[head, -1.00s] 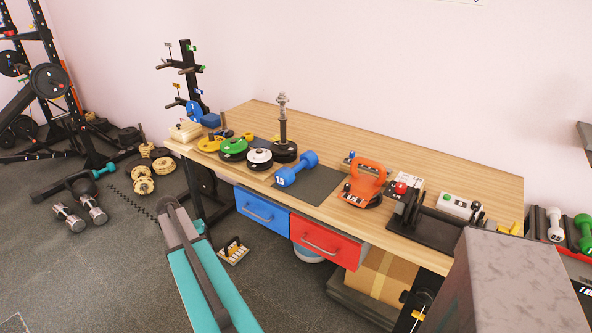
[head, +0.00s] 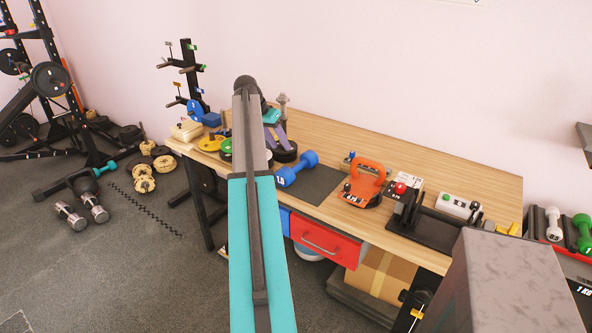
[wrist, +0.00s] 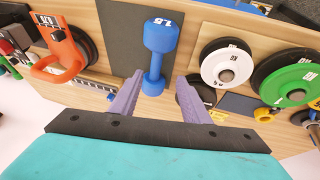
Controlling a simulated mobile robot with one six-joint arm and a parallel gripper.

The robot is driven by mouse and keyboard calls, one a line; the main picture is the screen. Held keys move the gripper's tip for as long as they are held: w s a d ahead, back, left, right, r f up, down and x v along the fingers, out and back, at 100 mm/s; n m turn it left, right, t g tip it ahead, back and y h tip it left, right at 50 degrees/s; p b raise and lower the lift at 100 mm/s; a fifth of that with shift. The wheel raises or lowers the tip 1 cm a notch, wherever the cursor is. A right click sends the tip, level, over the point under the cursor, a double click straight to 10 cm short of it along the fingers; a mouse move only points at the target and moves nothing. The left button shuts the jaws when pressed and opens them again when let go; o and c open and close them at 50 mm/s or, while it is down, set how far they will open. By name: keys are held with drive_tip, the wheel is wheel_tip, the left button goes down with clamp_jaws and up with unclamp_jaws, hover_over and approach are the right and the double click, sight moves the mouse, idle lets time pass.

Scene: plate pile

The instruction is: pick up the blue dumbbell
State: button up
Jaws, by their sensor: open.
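The blue dumbbell (head: 297,169) lies on a dark mat (head: 318,186) on the wooden workbench, right of my arm in the head view. In the wrist view the blue dumbbell (wrist: 158,55) lies just beyond my fingertips, its near head close to the gap between them. My gripper (wrist: 156,88) is open, its two purple fingers apart with nothing held between them. In the head view my gripper (head: 274,132) is partly hidden behind my arm, above the bench near the plate post.
A white plate (wrist: 226,66) and a green plate (wrist: 290,82) lie beside the dumbbell. An orange kettlebell-like handle (head: 364,182) stands right of the mat. The bench front has a red drawer (head: 326,240). Free wood shows behind the mat.

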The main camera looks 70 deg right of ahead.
drive_tip(key=shift+s+d+r, duration=0.2)
drive_tip(key=shift+s+r, duration=0.1)
drive_tip(key=shift+r, duration=0.05)
drive_tip(key=shift+f, duration=0.1)
drive_tip(key=p, duration=0.2)
hover_over(298, 168)
drive_tip(key=w+a, duration=0.1)
drive_tip(key=w, duration=0.2)
drive_tip(key=shift+f, duration=3.8)
drive_tip(key=shift+p+x, duration=0.5)
drive_tip(key=shift+x, duration=0.35)
drive_tip(key=shift+p+x, duration=0.6)
drive_tip(key=shift+x, duration=1.15)
drive_tip(key=shift+d, duration=0.1)
